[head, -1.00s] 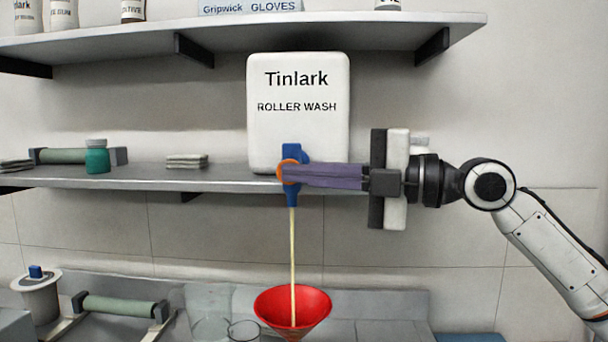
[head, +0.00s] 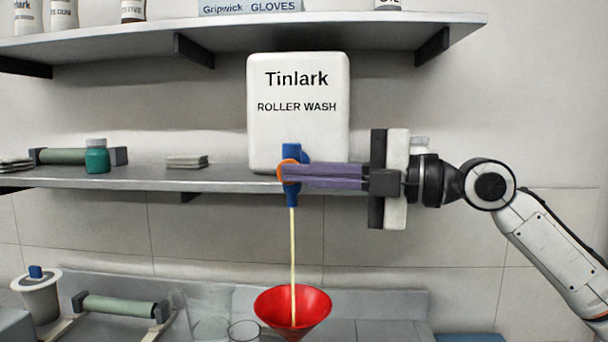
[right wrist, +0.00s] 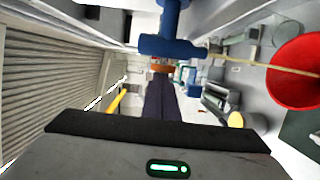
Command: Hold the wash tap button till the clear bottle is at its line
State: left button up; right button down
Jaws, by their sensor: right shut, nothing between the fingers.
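The white Roller Wash container (head: 298,125) stands on the middle shelf. Its blue tap (head: 292,196) hangs over the shelf edge, with an orange button (head: 285,171). My right gripper (head: 290,173) is shut and empty, its fingertips against the button from the right. In the right wrist view the fingers reach the orange button (right wrist: 161,69) under the blue tap (right wrist: 172,46). A pale yellow stream runs from the tap down into a red funnel (head: 293,305). The bottle under the funnel is below the picture, so its level and line are hidden. My left gripper is not in view.
The shelf (head: 220,180) also holds a teal bottle (head: 97,157), a grey-green stack (head: 187,161) and a roller (head: 62,156). Clear glassware (head: 244,331) stands left of the funnel. Another roller (head: 118,306) lies on a stand at lower left.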

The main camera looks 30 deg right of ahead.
jog(key=shift+w+d+r, duration=0.2)
jog(key=shift+d+r, duration=0.05)
jog(key=shift+d, duration=0.15)
dwell(0.3)
jog(key=s+a, duration=0.3)
pick_arm(q)
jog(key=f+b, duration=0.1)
jog(key=b, duration=0.1)
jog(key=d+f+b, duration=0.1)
jog(key=b, duration=0.1)
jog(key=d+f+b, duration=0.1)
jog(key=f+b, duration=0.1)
pick_arm(e)
jog(key=v, duration=1)
jog(key=shift+s+a+f, duration=0.15)
jog(key=shift+s+f, duration=0.05)
jog(key=shift+s, duration=0.1)
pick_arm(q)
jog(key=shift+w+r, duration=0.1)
